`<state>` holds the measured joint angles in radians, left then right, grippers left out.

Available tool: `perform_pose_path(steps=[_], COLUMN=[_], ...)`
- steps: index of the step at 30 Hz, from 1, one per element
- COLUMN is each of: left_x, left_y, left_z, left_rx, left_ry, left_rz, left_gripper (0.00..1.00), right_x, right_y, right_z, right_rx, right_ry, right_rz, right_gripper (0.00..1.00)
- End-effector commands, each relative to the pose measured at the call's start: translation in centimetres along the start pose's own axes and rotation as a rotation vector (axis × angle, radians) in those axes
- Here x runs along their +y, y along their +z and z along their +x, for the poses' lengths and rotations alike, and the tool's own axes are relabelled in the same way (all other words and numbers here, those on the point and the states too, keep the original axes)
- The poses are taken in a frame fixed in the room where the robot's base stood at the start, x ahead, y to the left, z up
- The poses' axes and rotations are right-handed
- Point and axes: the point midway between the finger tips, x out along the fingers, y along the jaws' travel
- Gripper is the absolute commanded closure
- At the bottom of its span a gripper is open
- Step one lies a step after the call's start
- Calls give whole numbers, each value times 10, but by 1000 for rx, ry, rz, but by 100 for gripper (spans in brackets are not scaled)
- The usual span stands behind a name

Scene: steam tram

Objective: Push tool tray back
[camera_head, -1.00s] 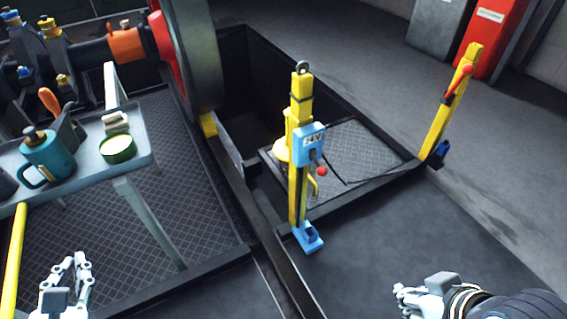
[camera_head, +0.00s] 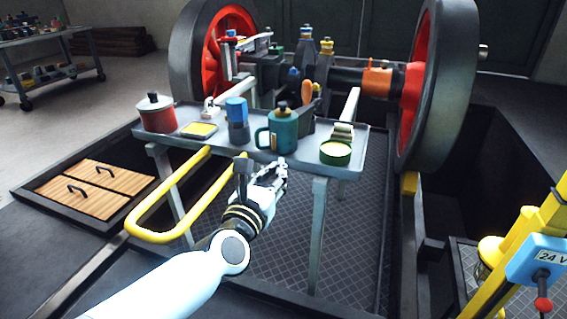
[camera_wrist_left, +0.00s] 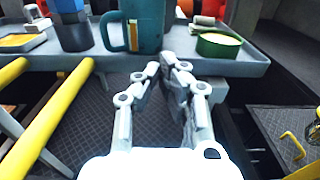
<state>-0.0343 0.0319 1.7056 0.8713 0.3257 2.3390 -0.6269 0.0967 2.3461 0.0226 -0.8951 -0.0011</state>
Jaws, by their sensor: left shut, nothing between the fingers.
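The tool tray (camera_head: 345,173) is a grey shelf with a raised rim on thin legs, with a yellow loop handle (camera_head: 150,236) at its front left. On it stand a red pot (camera_head: 157,114), a blue-and-grey pot (camera_head: 238,122), a teal mug-like can (camera_head: 283,132) and an open green tin (camera_head: 335,153). My left gripper (camera_head: 281,167) is shut and empty, close to the tray's front edge below the teal can. In the left wrist view the fingertips (camera_wrist_left: 166,62) overlap the tray's front rim (camera_wrist_left: 240,69); contact is unclear. My right gripper is out of view.
Large red-and-black wheels (camera_head: 440,80) on an axle stand behind the tray. A dark patterned floor plate (camera_head: 280,230) lies under it. A sunken pit opens on the right, near a yellow post with a blue box (camera_head: 540,258). Wooden hatches (camera_head: 98,188) lie left.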

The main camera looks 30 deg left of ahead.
Motion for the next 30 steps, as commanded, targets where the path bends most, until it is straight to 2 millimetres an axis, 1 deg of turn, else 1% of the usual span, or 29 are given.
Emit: perform_pose_path(steps=[1, 3, 7, 11, 23, 26, 30], left_x=[0, 0, 0, 0, 0, 0, 0], left_y=[1, 0, -1, -1, -1, -1, -1], left_z=[9, 17, 28, 31, 33, 37, 50], left_rx=[-2, 0, 1, 3, 2, 1, 0], left_ry=[-1, -1, -1, -1, -1, -1, 0], left_rz=[0, 0, 0, 1, 1, 1, 2], left_gripper=[100, 100, 100, 100, 100, 100, 100], right_x=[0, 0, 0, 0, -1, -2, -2], right_y=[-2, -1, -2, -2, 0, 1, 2], right_z=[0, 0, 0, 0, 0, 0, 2], right_rx=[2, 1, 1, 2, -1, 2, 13], right_ry=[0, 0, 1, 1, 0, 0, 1], right_rz=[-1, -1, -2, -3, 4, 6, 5], right_gripper=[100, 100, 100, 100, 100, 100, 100])
